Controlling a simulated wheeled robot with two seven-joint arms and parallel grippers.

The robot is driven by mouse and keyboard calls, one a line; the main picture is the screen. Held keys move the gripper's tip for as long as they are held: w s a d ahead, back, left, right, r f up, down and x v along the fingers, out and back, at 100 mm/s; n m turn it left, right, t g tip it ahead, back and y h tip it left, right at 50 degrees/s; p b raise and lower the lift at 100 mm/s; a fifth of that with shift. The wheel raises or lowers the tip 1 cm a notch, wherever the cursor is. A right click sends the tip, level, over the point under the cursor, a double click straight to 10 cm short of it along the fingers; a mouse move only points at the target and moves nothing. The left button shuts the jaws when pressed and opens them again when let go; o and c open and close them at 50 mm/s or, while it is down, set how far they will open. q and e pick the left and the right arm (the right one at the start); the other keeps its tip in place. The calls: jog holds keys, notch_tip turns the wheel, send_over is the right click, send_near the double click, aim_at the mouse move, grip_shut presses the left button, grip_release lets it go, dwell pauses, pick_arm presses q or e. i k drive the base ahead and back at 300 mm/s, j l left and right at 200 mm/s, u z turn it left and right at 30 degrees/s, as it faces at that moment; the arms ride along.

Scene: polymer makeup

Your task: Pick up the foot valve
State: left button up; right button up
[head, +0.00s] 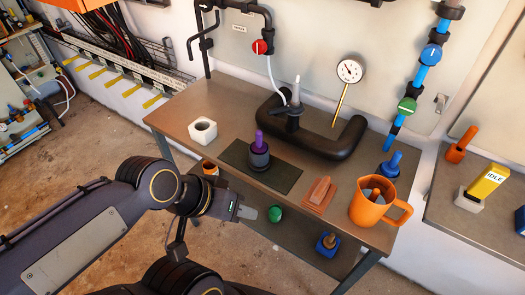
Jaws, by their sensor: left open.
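No part is marked as the foot valve, and I cannot tell for certain which it is. A dark cylindrical piece with an upright purple top (259,152) stands on a dark mat (285,178) at the middle of the bench (222,110). A blue piece with a knob-like top (390,166) stands at the bench's right end, behind an orange jug (366,213) with brown contents. My right gripper is not seen.
A white block with a round hole (203,130), a brown ribbed block (319,194) and a thick black pipe loop (330,143) are on the bench. A green round piece (275,214) and a blue block (327,244) are lower down. A gauge (349,71) is behind.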

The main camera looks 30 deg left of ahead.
aim_at(258, 163)
jog(key=j+z, duration=0.3)
jog(key=j, duration=2.65)
